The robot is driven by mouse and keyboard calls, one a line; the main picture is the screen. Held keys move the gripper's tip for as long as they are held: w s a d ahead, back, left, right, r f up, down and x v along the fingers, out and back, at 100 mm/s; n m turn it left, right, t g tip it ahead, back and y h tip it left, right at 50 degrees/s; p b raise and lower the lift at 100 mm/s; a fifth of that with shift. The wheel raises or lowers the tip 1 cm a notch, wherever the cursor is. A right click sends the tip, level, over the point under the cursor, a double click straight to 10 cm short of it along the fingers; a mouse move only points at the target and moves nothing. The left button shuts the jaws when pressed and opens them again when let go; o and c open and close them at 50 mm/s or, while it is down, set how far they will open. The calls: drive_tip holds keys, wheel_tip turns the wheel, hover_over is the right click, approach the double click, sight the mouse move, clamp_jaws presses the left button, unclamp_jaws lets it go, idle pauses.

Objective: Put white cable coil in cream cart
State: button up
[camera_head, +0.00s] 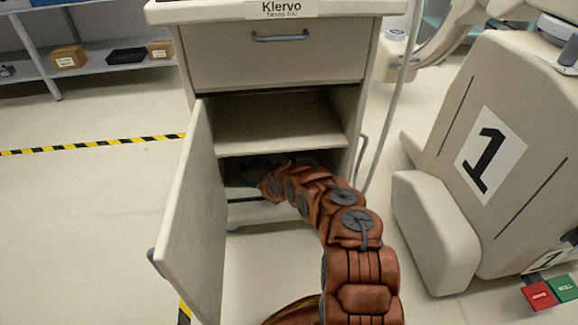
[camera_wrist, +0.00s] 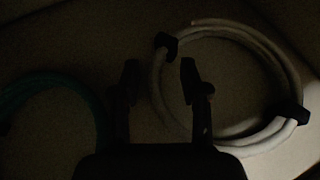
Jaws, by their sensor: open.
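The cream cart (camera_head: 275,65) stands ahead with its door (camera_head: 190,200) swung open to the left. My arm reaches into its lower compartment, where my gripper is hidden in the head view. In the dark wrist view my gripper (camera_wrist: 160,70) is open, with nothing held between its fingers. The white cable coil (camera_wrist: 284,62) lies to the right, bound with black ties. The right fingertip overlaps the coil's left side in the picture; I cannot tell whether they touch. The coil does not show in the head view.
A green coil (camera_wrist: 92,92) lies left of my gripper. The cart's middle shelf (camera_head: 280,135) is empty above my arm. A bulky cream machine marked 1 (camera_head: 490,150) stands at right. A shelf with boxes (camera_head: 69,56) is behind left; floor there is clear.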

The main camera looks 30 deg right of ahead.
drive_tip(key=p+v, duration=0.4)
drive_tip(key=v, duration=0.7)
drive_tip(key=shift+r, duration=0.1)
